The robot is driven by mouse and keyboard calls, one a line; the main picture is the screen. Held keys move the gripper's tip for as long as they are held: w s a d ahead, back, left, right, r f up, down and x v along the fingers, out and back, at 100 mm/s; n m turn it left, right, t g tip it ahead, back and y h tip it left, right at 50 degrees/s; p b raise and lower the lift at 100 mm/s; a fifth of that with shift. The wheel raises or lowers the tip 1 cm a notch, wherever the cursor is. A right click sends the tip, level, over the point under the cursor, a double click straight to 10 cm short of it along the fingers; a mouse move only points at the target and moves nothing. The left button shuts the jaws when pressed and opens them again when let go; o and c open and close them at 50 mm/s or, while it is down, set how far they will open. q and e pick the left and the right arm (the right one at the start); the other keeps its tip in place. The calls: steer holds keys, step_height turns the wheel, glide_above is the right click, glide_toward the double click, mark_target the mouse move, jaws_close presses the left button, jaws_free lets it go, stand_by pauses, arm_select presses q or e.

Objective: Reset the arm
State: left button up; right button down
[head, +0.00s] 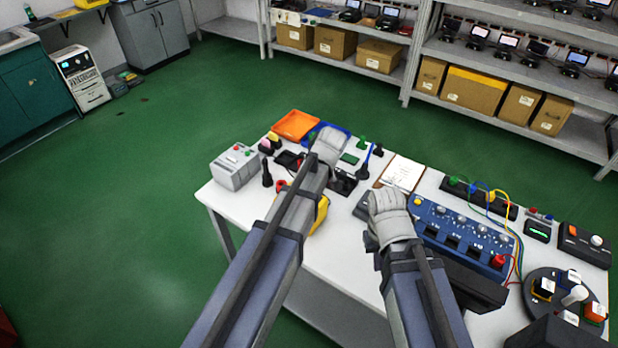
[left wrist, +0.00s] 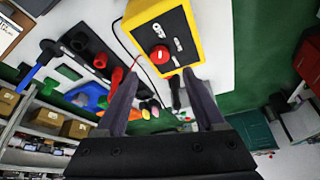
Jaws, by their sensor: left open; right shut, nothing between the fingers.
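My left arm reaches in from the lower left over the white table, and its left gripper (head: 326,150) is over the table's back part. In the left wrist view its two dark fingers (left wrist: 160,82) are apart, with nothing held between them. A yellow box with a dark face and a red button (left wrist: 160,45) shows just beyond the fingers; in the head view my left arm partly covers this yellow box (head: 321,214). My right gripper (head: 382,210) is over the table beside the blue panel (head: 465,236). It is shut and empty; its fingertips are hard to make out.
The white table (head: 345,262) is crowded. A grey box (head: 235,166) stands at its left, an orange tray (head: 295,125) at its back, and a round dark holder (head: 545,312) at its right. Shelves with cardboard boxes (head: 475,88) stand behind. Green floor (head: 120,240) is clear to the left.

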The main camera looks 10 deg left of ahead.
stand_by(0.4)
arm_select(q)
steer(key=s+d+f+m+g, duration=0.1)
steer(key=s+d+m, duration=0.2)
steer(key=s, duration=0.4)
steer(key=s+d+m+g+h, duration=0.1)
steer(key=s+d+m, duration=0.3)
steer(key=s+m, duration=0.2)
steer(key=s+d+f+m+g+h+b, duration=0.1)
steer(key=s+d+m, duration=0.2)
steer(key=s, duration=0.5)
steer(key=shift+s+d+f+m, duration=0.35)
steer(key=shift+s+d+m, duration=0.05)
steer(key=shift+m, duration=0.3)
